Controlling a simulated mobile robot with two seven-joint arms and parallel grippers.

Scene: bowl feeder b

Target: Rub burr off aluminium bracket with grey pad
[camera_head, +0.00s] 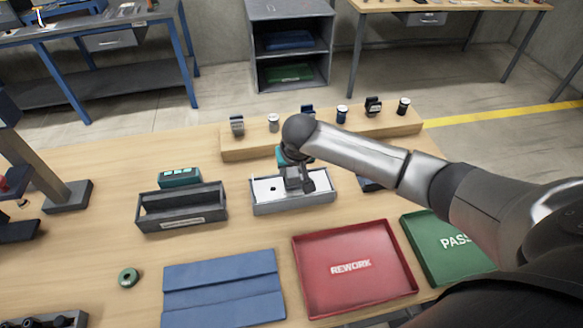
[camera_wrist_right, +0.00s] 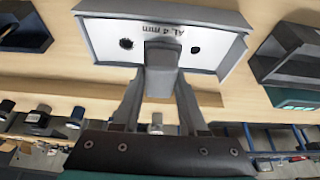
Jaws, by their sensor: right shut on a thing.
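The aluminium bracket (camera_head: 262,194) is a pale flat plate inside a grey tray-like holder (camera_head: 290,207) at mid-table in the head view. The right wrist view shows the bracket (camera_wrist_right: 200,48) with two dark holes and the lettering "AL 4 mm". My right gripper (camera_head: 294,182) is over the bracket, pointing down. In the right wrist view its fingers (camera_wrist_right: 160,85) are shut on the grey pad (camera_wrist_right: 162,66), a block that overlaps the plate's middle. I cannot tell whether the pad touches the plate. My left gripper is not in view.
A wooden rail (camera_head: 250,148) with several small items stands behind the holder. A dark open bin (camera_head: 182,215) is to the left. A blue mat (camera_head: 224,290), red REWORK tray (camera_head: 352,290) and green PASS tray (camera_head: 440,262) lie in front. A green ring (camera_head: 129,277) lies front left.

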